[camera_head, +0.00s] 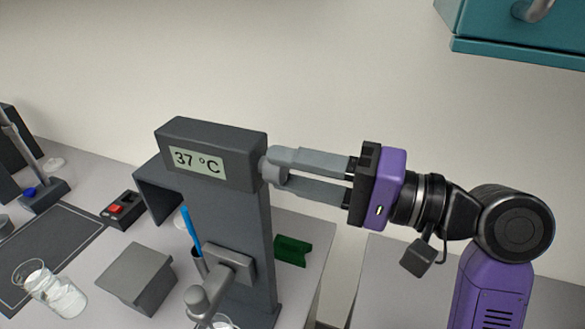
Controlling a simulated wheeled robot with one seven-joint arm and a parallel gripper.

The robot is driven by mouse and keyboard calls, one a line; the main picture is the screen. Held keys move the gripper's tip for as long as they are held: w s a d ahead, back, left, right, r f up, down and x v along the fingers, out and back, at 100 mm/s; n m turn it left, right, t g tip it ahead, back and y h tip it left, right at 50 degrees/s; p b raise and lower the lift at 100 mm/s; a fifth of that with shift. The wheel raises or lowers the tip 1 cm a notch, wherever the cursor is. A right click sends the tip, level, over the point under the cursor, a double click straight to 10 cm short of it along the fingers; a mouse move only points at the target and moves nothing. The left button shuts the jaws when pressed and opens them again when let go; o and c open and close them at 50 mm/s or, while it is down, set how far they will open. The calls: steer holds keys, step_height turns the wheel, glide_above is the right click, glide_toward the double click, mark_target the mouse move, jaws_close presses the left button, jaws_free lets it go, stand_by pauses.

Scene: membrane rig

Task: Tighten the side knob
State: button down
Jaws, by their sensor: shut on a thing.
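The dark grey rig (235,225) stands upright on the bench, with a display (197,162) on its head reading 37 °C. The side knob (265,170) is a small grey part on the right side of the head, mostly hidden by my fingers. My gripper (275,168) reaches in from the right, roughly level, with its two grey fingers shut on the side knob. The arm behind it is purple and black.
A grey arm with a rounded end (207,297) sticks out low on the rig's front. A grey block (137,275), a glass beaker (55,292), a box with a red switch (122,209) and a green piece (292,250) are around it. A teal cabinet (520,40) hangs upper right.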

steer(key=shift+w+r+m, duration=0.1)
steer(key=shift+m, duration=0.2)
steer(key=shift+d, duration=0.1)
steer(key=c, duration=0.9)
jaws_free()
steer(key=b+v, duration=0.2)
steer(key=v, duration=0.5)
steer(key=shift+d, duration=0.3)
